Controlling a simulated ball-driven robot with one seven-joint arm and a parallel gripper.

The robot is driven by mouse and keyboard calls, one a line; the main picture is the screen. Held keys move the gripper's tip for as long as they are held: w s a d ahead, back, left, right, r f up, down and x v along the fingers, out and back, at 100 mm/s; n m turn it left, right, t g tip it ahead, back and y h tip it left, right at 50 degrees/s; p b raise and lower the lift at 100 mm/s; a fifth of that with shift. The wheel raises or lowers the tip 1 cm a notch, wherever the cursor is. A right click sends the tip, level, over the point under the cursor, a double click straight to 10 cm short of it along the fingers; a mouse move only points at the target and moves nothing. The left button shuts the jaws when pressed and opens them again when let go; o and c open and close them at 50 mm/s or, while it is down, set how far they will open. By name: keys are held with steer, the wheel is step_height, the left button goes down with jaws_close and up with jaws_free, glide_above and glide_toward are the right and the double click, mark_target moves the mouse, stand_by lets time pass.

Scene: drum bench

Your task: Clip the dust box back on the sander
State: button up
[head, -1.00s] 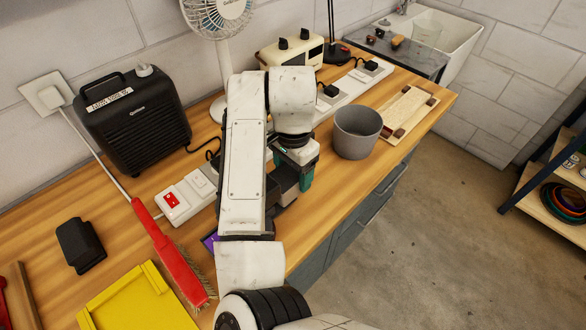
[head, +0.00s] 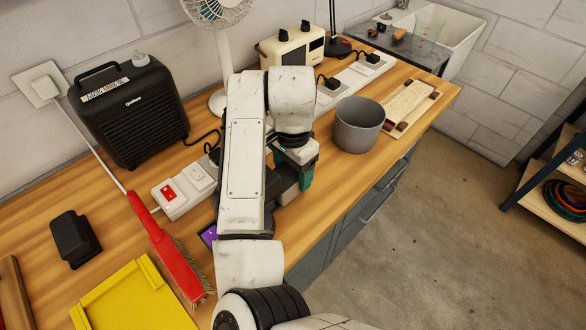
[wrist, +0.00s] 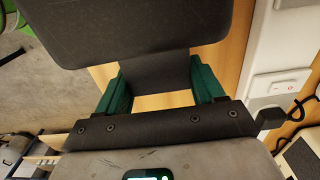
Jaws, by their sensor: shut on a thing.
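My gripper (wrist: 160,88) has green fingers and is shut on the narrow neck of a dark grey piece (wrist: 140,28). The wide body of this piece fills the top of the wrist view; I cannot tell whether it is the dust box or the sander. In the head view my gripper (head: 298,172) is over the middle of the bench, and my arm hides most of the held piece. A small black box-shaped thing (head: 75,238) lies apart on the bench at the left; I cannot tell which part it is. No sander is clearly recognisable.
The wooden bench (head: 325,220) bears a grey bin (head: 358,125) right of my gripper, a white power strip (head: 185,190), a red brush (head: 165,250), a yellow tray (head: 85,312), a black heater (head: 130,110) and a fan (head: 222,55). A purple-screened thing (head: 208,235) is partly behind my arm.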

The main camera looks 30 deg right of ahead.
steer(key=shift+a+p, duration=0.35)
stand_by(0.9)
steer(key=shift+f, duration=0.25)
stand_by(0.7)
steer(key=o, duration=1)
steer(key=shift+o, duration=0.2)
steer(key=shift+r, duration=0.15)
step_height(320, 180, up, 10)
steer(key=shift+r+p, duration=0.25)
steer(key=shift+p, duration=0.15)
